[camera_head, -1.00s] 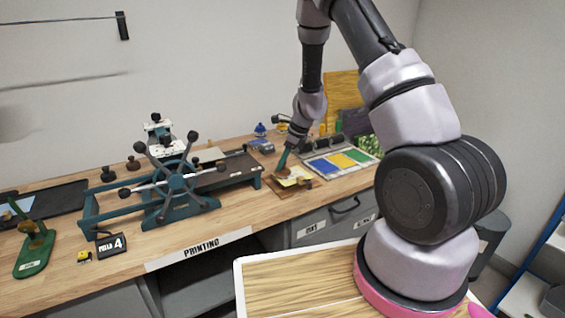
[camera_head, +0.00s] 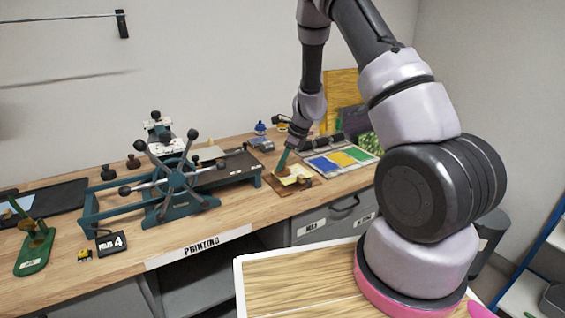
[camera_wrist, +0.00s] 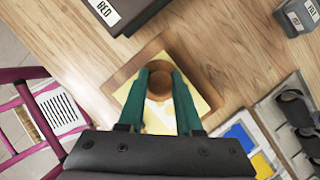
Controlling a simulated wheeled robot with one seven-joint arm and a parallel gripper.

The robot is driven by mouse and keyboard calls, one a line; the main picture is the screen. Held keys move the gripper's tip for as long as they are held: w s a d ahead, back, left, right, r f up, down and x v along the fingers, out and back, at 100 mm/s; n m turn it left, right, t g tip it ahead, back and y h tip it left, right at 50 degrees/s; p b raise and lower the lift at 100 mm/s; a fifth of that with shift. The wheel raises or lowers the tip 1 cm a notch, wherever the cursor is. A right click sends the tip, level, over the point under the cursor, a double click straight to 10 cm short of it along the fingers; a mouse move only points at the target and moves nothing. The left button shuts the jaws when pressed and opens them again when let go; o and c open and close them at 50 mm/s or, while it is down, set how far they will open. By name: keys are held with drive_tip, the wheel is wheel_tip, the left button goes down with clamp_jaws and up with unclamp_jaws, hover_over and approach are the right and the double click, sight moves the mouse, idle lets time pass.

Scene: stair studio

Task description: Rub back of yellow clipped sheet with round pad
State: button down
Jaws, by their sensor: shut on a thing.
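The yellow sheet (camera_head: 294,171) lies on a small brown wooden board (camera_head: 273,181) on the workbench, right of the press. In the wrist view the sheet (camera_wrist: 201,103) shows around my gripper, on the board (camera_wrist: 117,84). My gripper (camera_wrist: 160,72), with green fingers, is shut on the round brown pad (camera_wrist: 161,84). The pad is over the sheet; I cannot tell whether it touches it. The fingers and pad hide the middle of the sheet. The clip is not clear in either view.
The press with its spoked teal wheel (camera_head: 174,182) stands left of the board. A tray with blue, yellow and green panels (camera_head: 340,160) lies close on the right. A box labelled BED (camera_wrist: 122,14) is near the board. The bench front has free wood.

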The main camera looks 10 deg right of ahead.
drive_tip(key=shift+d, duration=0.1)
drive_tip(key=shift+w+d, duration=0.3)
drive_tip(key=shift+d, duration=0.6)
idle(2.7)
drive_tip(key=shift+d, duration=0.1)
drive_tip(key=shift+w+d, duration=0.3)
drive_tip(key=shift+d, duration=0.6)
drive_tip(key=shift+w+d, duration=0.3)
drive_tip(key=shift+d, duration=0.55)
drive_tip(key=shift+s+d+f, duration=0.1)
drive_tip(key=shift+s+d, duration=0.05)
drive_tip(key=shift+s, duration=0.45)
drive_tip(key=shift+s+a, duration=0.3)
drive_tip(key=shift+a, duration=0.65)
drive_tip(key=shift+s+a, duration=0.25)
drive_tip(key=shift+a, duration=0.65)
drive_tip(key=shift+s+a, duration=0.2)
drive_tip(key=shift+a, duration=0.3)
drive_tip(key=shift+s+a, duration=0.15)
drive_tip(key=shift+a, duration=0.35)
drive_tip(key=shift+w+d, duration=0.2)
drive_tip(key=shift+d, duration=0.45)
drive_tip(key=shift+w+d, duration=0.25)
drive_tip(key=shift+d, duration=0.45)
drive_tip(key=shift+w+d, duration=0.2)
drive_tip(key=shift+d, duration=0.45)
drive_tip(key=shift+d, duration=0.1)
